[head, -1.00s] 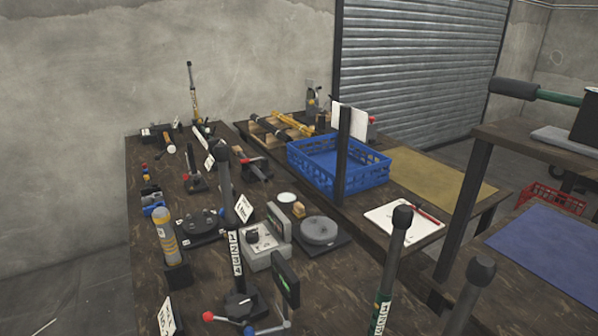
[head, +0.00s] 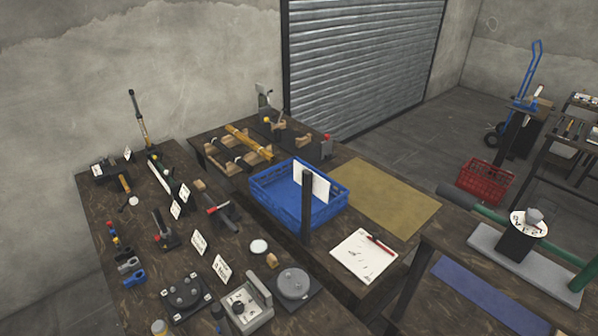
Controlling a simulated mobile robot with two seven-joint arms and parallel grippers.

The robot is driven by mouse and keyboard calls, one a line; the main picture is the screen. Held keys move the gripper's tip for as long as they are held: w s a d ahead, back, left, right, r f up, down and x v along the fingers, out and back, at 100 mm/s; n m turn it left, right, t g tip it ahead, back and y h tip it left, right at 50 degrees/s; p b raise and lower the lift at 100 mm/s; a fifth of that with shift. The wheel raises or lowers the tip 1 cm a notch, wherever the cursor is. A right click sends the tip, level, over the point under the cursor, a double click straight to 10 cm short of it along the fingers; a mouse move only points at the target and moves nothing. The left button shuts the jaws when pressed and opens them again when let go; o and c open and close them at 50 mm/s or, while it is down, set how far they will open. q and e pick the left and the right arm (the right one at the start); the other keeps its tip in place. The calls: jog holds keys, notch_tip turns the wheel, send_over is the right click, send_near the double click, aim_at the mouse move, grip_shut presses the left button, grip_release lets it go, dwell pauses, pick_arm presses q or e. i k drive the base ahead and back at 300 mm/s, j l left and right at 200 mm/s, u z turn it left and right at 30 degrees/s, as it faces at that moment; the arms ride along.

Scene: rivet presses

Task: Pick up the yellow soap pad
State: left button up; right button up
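No item is clearly a yellow soap pad. A small tan-yellow block (head: 272,261) lies on the dark bench between a white round disc (head: 259,246) and a grey round plate (head: 293,284); I cannot tell if it is the pad. A large flat mustard-yellow mat (head: 388,196) lies on the bench right of the blue crate. Neither of my grippers shows in the head view.
A blue crate (head: 270,208) stands on the bench behind a dark upright post (head: 307,215). Small tools and label cards crowd the left bench (head: 140,210). A red crate (head: 484,182) is on the floor.

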aim_at(272, 260)
jog(key=i+j+z, duration=0.75)
jog(key=j+z, duration=0.25)
jog(key=j, duration=0.2)
jog(key=i+j+z, duration=0.25)
jog(key=j, duration=0.15)
jog(key=j+z, duration=0.25)
jog(key=j, duration=0.15)
jog(key=j+z, duration=0.25)
jog(key=j, duration=0.2)
jog(key=i+j+z, duration=0.1)
jog(key=j+z, duration=0.25)
jog(key=j, duration=0.25)
jog(key=j+z, duration=0.35)
jog(key=j, duration=0.25)
jog(key=j+z, duration=0.35)
jog(key=j, duration=0.25)
